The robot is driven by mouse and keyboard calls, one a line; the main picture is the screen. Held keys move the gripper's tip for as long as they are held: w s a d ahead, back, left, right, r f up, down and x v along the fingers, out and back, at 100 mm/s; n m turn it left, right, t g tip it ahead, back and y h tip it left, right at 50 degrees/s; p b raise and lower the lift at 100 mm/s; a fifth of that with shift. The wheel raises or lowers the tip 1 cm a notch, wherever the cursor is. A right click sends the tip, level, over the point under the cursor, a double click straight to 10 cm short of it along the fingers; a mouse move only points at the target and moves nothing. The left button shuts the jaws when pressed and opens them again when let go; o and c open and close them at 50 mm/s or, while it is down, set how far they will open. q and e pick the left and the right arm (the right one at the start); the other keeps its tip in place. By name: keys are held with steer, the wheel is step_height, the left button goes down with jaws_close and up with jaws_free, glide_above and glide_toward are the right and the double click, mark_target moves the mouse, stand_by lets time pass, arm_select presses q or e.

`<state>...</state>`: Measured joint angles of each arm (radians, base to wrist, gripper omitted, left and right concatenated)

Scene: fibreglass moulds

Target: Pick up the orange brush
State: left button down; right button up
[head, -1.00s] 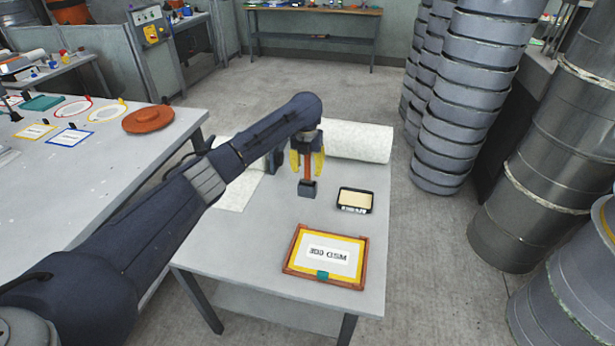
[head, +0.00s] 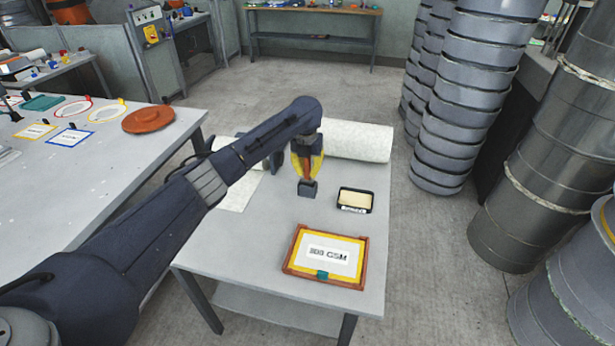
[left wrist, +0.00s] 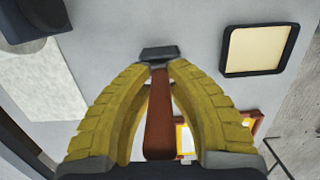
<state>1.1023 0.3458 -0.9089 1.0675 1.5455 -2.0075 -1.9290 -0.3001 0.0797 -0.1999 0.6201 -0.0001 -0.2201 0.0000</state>
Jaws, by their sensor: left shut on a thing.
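The orange brush (head: 307,174) has an orange-brown handle and a dark grey head, and is upright over the small grey table (head: 240,242). My left gripper (head: 308,179) comes down on it from above, its yellow fingers closed around the handle. In the left wrist view the fingers of the left gripper (left wrist: 160,66) meet at the handle of the brush (left wrist: 159,115), just by its dark head. I cannot tell whether the head touches the table. My right gripper is not in view.
A black-rimmed tray with a cream pad (head: 355,199) lies just right of the brush. A framed "300 GSM" sign (head: 326,256) lies nearer the front edge. A white roll (head: 357,141) lies behind. Stacked grey drums (head: 463,100) stand right of the table.

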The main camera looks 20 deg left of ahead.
arm_select(q)
steer(key=shift+r, duration=0.15)
step_height(320, 180, up, 20)
stand_by(0.9)
stand_by(2.2)
